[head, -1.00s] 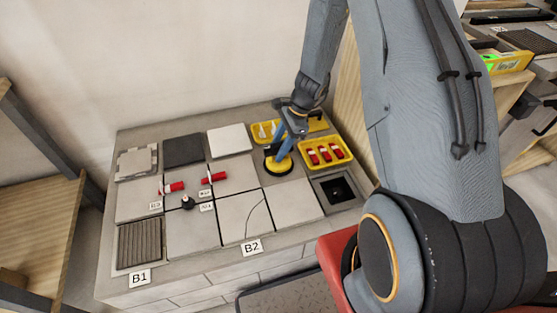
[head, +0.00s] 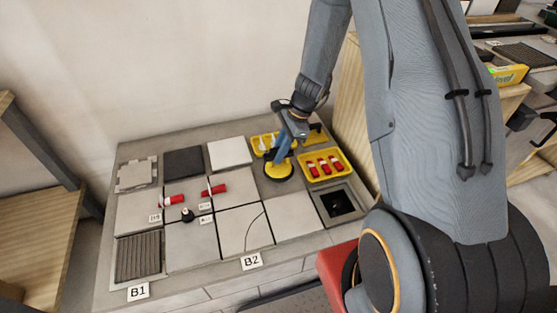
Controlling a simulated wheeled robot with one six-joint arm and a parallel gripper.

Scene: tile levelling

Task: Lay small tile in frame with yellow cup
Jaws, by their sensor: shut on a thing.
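My gripper (head: 291,128) is shut on the blue handle of the yellow cup (head: 279,171), a suction cup with a dark rim. The cup is upright over the bare grey area of the bench, left of the yellow tray of red pieces. I cannot tell whether it touches the surface or bears a tile. The frame (head: 322,212) is a grey square with a dark recess at the bench's right end, below and right of the cup. A white tile (head: 229,153), a dark tile (head: 183,162) and a notched pale tile (head: 137,174) lie in the back row. Which tile is the small one is unclear.
Yellow trays (head: 345,170) stand right of and behind the cup. Red-and-white pieces (head: 214,190) and a small black knob (head: 188,214) lie on the tiled bench (head: 125,153). One front tile (head: 243,229) has a crack-like line. A wooden panel (head: 348,105) borders the right.

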